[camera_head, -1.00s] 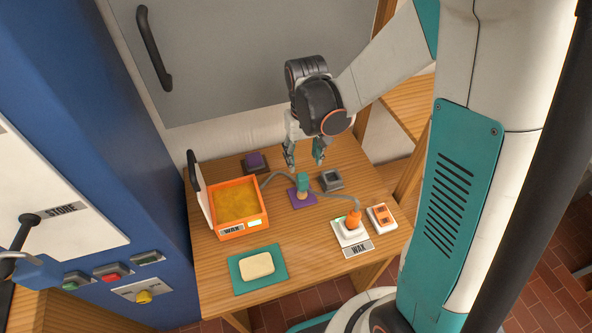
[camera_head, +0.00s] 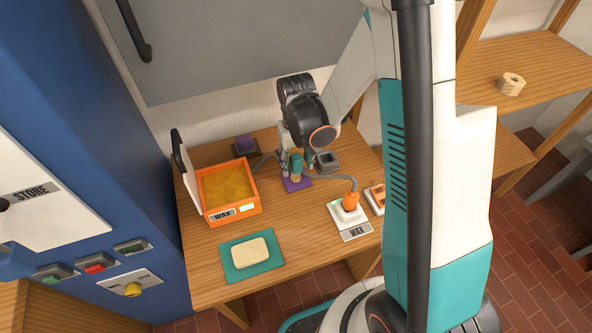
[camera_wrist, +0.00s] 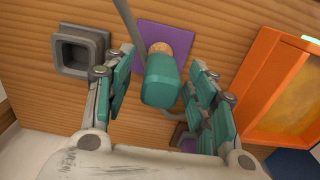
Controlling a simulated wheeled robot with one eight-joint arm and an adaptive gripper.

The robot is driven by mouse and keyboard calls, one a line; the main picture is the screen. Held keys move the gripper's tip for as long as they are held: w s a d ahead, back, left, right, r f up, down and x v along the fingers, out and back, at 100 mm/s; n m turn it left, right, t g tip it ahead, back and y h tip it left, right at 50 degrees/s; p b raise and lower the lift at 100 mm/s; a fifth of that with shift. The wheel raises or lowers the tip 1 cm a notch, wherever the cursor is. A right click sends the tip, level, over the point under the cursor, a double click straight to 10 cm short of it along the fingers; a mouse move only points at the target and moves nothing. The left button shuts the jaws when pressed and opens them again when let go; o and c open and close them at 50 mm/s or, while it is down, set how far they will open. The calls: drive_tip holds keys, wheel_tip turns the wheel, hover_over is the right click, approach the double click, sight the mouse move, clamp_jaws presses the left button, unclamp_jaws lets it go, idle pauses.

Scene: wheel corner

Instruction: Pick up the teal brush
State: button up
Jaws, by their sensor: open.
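The teal brush (camera_wrist: 160,80) stands on a purple mat (camera_wrist: 178,38) on the wooden table; a grey cord runs past it. Its teal upper part and a tan part below it show in the wrist view. In the head view the brush (camera_head: 296,163) is partly hidden by my gripper (camera_head: 296,160). In the wrist view my gripper (camera_wrist: 163,92) is open, with one finger on each side of the brush. Gaps show between the brush and both fingers, and nothing is held.
An orange tray of yellow wax (camera_head: 234,213) stands left of the brush. A grey square holder (camera_head: 327,162) is close on the right. An orange-topped tool on a white base (camera_head: 350,203) and a bar on a teal mat (camera_head: 251,269) are nearer the front.

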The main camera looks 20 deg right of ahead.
drive_tip(key=shift+f, duration=0.4)
drive_tip(key=shift+r, duration=0.1)
drive_tip(key=c, duration=1.1)
drive_tip(key=shift+c, duration=0.2)
